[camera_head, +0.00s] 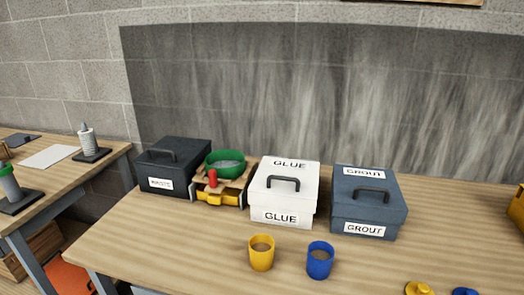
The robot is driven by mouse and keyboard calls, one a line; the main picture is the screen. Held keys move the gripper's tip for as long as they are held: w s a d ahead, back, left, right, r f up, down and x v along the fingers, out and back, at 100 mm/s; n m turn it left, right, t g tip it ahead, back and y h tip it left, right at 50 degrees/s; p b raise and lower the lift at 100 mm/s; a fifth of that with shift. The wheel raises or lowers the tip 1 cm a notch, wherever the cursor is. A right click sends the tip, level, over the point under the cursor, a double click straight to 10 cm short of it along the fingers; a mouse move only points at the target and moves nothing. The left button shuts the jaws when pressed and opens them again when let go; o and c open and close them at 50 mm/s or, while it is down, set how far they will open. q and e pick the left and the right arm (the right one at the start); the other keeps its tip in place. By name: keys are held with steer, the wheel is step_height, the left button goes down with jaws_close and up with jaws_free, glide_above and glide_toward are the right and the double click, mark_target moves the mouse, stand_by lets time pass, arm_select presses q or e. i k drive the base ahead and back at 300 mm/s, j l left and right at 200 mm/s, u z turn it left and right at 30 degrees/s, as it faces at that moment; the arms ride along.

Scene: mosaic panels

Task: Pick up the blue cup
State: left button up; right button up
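The blue cup (320,261) stands upright on the wooden table, near its front edge, in front of the gap between the white GLUE box and the blue-grey GROUT box. A yellow cup (261,253) stands upright just to its left, a small gap apart. Both cups seem to have something brownish inside. Neither of my grippers shows in the head view.
A white GLUE box (285,193), a GROUT box (367,203) and a dark box (173,166) line the back of the table (450,220). A green bowl (226,164) sits between boxes. Small yellow (418,288) and blue (465,291) items lie at front right.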

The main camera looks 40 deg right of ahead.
mark_target(320, 253)
steer(key=z, duration=1.65)
